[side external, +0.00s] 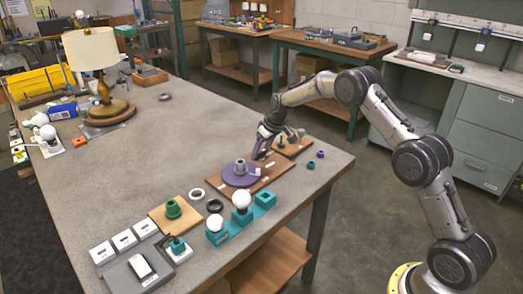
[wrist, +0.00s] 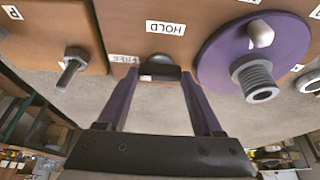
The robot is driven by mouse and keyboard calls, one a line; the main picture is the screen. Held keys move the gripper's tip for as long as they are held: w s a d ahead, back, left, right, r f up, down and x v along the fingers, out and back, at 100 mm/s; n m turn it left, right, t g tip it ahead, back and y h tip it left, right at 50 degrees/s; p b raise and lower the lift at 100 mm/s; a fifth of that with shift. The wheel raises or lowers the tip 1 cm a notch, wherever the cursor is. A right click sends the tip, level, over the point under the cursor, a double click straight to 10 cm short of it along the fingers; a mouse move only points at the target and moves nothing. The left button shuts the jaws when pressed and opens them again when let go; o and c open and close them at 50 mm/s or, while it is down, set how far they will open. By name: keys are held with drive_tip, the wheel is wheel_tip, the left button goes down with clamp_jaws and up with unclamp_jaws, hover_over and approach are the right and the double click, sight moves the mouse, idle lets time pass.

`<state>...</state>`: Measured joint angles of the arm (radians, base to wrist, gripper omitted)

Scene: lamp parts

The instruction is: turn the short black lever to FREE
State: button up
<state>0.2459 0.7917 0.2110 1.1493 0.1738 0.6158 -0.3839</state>
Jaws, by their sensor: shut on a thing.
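The short black lever (wrist: 160,70) is on the brown board (wrist: 215,30) in the wrist view. My gripper (wrist: 159,78) has its two purple fingers on either side of the lever, shut on it. The HOLD label (wrist: 165,27) is above the lever, upside down in this view. The FREE label (wrist: 122,59) is just left of it, beside the left finger. I cannot tell exactly which way the lever points. In the side view my gripper (side external: 258,152) is down at the board behind the purple disc (side external: 236,178), and hides the lever.
A purple disc (wrist: 235,58) with a grey threaded post sits right of the lever. A second board (wrist: 45,35) with a metal bolt (wrist: 72,68) is at left. Bulbs on a teal holder (side external: 240,218) and a lamp (side external: 95,70) stand on the table. The table's middle is clear.

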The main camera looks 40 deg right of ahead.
drive_tip(key=o, duration=1.4)
drive_tip(key=shift+c, duration=0.2)
drive_tip(key=shift+r, duration=0.1)
drive_tip(key=v, duration=1.3)
drive_tip(key=shift+r, duration=0.3)
drive_tip(key=shift+s, duration=0.1)
